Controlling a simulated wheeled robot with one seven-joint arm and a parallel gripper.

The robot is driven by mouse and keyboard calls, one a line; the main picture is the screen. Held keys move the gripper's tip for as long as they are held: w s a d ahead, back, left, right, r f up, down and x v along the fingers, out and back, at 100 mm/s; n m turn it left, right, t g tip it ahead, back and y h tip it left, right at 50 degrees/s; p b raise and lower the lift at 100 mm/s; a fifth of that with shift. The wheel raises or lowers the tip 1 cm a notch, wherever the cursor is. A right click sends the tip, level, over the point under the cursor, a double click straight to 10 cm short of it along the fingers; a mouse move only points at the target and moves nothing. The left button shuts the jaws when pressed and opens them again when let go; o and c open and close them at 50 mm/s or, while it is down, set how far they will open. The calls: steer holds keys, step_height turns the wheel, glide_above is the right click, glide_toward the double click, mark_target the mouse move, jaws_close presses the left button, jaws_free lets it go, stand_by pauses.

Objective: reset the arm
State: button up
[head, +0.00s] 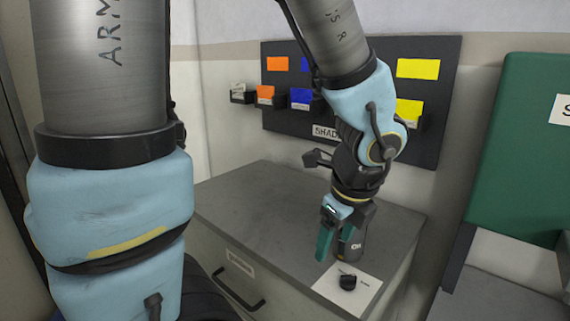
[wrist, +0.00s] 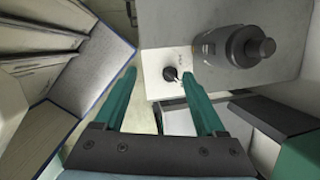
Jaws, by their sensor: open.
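My gripper (head: 334,252) hangs over the front right part of the grey cabinet top (head: 275,210), its green fingers pointing down. In the wrist view the two fingers (wrist: 159,76) stand wide apart with nothing held between them. A grey bottle with a dark cap (wrist: 232,46) stands beside the card. In the head view the bottle (head: 353,246) is partly hidden behind my gripper.
A dark board (head: 290,130) on the back wall carries orange, blue and yellow cards and small bins. A drawer handle (head: 238,290) sticks out from the cabinet front. A green panel (head: 520,150) stands at the right. The cabinet top's left part is clear.

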steer(key=w+a+f+n+g, duration=0.1)
steer(key=w+a+n, duration=0.2)
steer(key=a+n, duration=0.5)
steer(key=w+a+f+n, duration=0.1)
steer(key=w+a+n, duration=0.3)
steer(key=a+n, duration=0.5)
steer(key=n, duration=1)
steer(key=shift+w+f+g+h, duration=0.25)
steer(key=shift+w+g+h, duration=0.05)
steer(key=shift+g+h, duration=0.1)
steer(key=shift+a, duration=0.1)
